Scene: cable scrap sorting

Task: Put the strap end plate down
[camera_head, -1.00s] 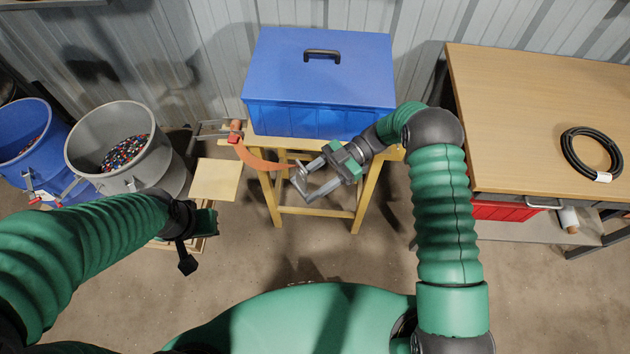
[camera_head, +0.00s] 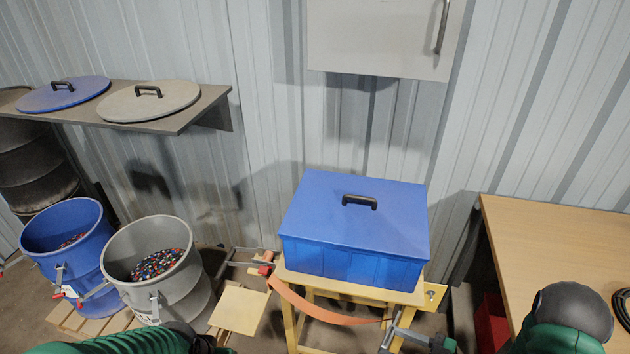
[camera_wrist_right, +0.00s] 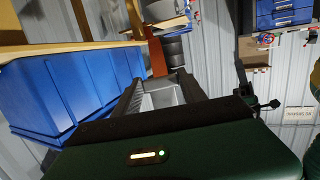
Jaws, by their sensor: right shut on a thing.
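An orange strap (camera_head: 325,312) runs from a red fitting (camera_head: 264,268) at the left of the yellow stand across its front, sagging in the middle. My right gripper (camera_head: 391,330) is shut on the strap's end plate at the front right of the stand, below the blue box. The plate itself is mostly hidden by the fingers. In the right wrist view the gripper (camera_wrist_right: 162,88) has the strap (camera_wrist_right: 157,57) just beyond its fingertips. My left gripper (camera_head: 205,344) is only partly seen at the bottom edge, and its jaws cannot be made out.
A blue lidded box (camera_head: 355,222) stands on the yellow stand (camera_head: 290,325). A yellow bracket with a hole (camera_head: 434,295) sticks out at the stand's right. Blue (camera_head: 62,242) and grey (camera_head: 188,280) drums stand left. A wooden bench (camera_head: 560,250) is at the right.

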